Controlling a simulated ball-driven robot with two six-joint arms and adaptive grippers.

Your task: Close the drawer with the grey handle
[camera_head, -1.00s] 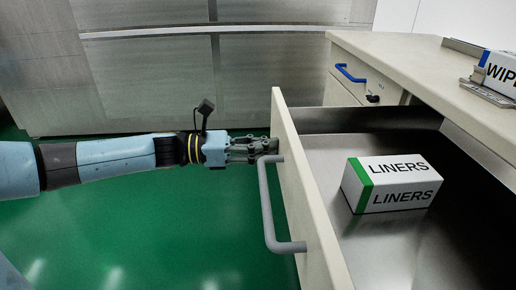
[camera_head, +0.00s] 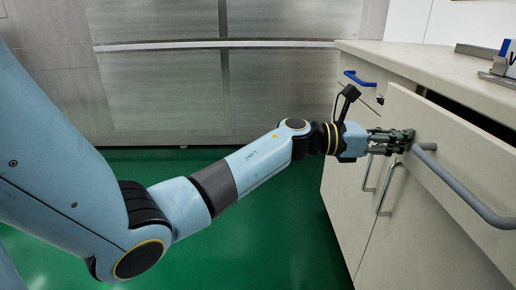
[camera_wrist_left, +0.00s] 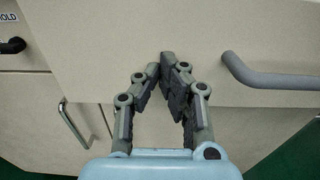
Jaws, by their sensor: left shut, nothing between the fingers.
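The drawer front (camera_head: 439,135) is cream and stands slightly out from the counter, with a narrow dark gap along its top edge. Its grey bar handle (camera_head: 465,190) is on the front, and it also shows at right in the left wrist view (camera_wrist_left: 265,78). My left gripper (camera_head: 408,135) is shut and empty, its fingertips at the drawer front beside the handle's far end. In the left wrist view its fingertips (camera_wrist_left: 166,58) meet against the cream panel; the handle is apart from them. My right gripper is not in view.
A blue-handled drawer (camera_head: 360,78) is farther along the counter. Cupboard doors with metal handles (camera_head: 386,188) are below. A box and metal bracket (camera_head: 499,75) sit on the countertop (camera_head: 420,60). The green floor (camera_head: 270,240) is clear at left.

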